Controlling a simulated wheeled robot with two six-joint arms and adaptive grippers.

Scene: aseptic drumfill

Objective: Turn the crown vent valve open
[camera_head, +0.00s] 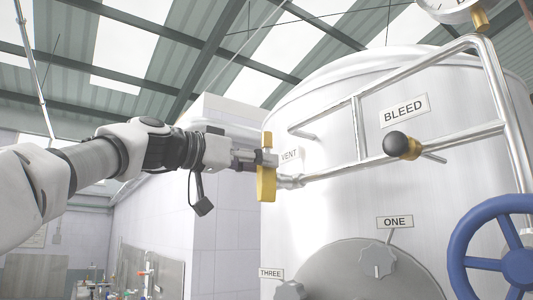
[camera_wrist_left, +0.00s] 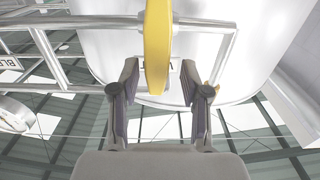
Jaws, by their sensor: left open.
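The crown vent valve has a yellow lever handle (camera_head: 266,182) that stands roughly vertical at the left end of the pipe, beside the VENT label (camera_head: 289,156). My left gripper (camera_head: 257,160) is at the handle's middle, coming in from the left. In the left wrist view the yellow handle (camera_wrist_left: 157,45) runs between the two spread fingers of my left gripper (camera_wrist_left: 160,73), with a visible gap on each side. The fingers are open and do not appear to grip it. The valve body is partly hidden behind the handle. My right gripper is not in view.
A large white tank (camera_head: 335,215) fills the right side. A BLEED valve with a black knob (camera_head: 397,144) sits on the pipe rail (camera_head: 345,170) to the right. Lower are a knob marked ONE (camera_head: 378,260) and a blue handwheel (camera_head: 465,262). A gauge (camera_head: 450,8) is above.

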